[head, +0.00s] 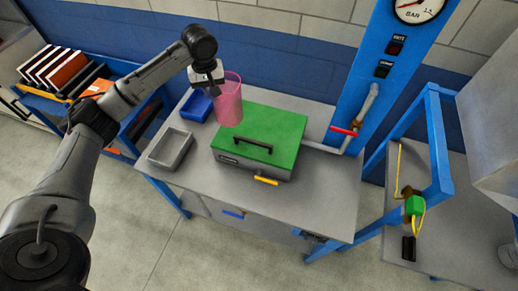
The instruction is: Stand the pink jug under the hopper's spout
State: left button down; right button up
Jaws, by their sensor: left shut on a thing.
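The pink jug (229,103) is upright and see-through. My left gripper (214,84) is shut on it near its rim, at the jug's left side. The jug overlaps the back left corner of the green-lidded box and seems to be above the grey bench; its exact height is unclear. A pale grey sloped body, seemingly the hopper (492,125), is cut off at the right edge, beside a blue frame. Its spout cannot be made out clearly. My right gripper is out of view.
The green-lidded box (278,131) has a dark handle and yellow lever. A blue tray (195,106) and a grey tray (171,149) lie left of it. A red-handled pipe (345,131) and blue frame (439,141) stand right. The bench front (318,205) is clear.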

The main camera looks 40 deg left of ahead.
pick_arm(q)
jog(key=s+a+f+n+b, duration=0.3)
jog(key=a+f+b, duration=0.3)
jog(key=a, duration=0.6)
notch_tip(320, 180, down, 19)
jog(key=b, duration=0.1)
jog(key=shift+s+a+f+n, duration=0.15)
jog(key=shift+s+a+n, duration=0.15)
jog(key=shift+s, duration=0.1)
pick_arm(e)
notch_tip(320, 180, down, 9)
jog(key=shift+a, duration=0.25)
pick_arm(q)
jog(key=shift+f, duration=0.1)
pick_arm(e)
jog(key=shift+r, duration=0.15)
pick_arm(q)
jog(key=c, duration=1.6)
grip_release()
jog(key=o, duration=0.4)
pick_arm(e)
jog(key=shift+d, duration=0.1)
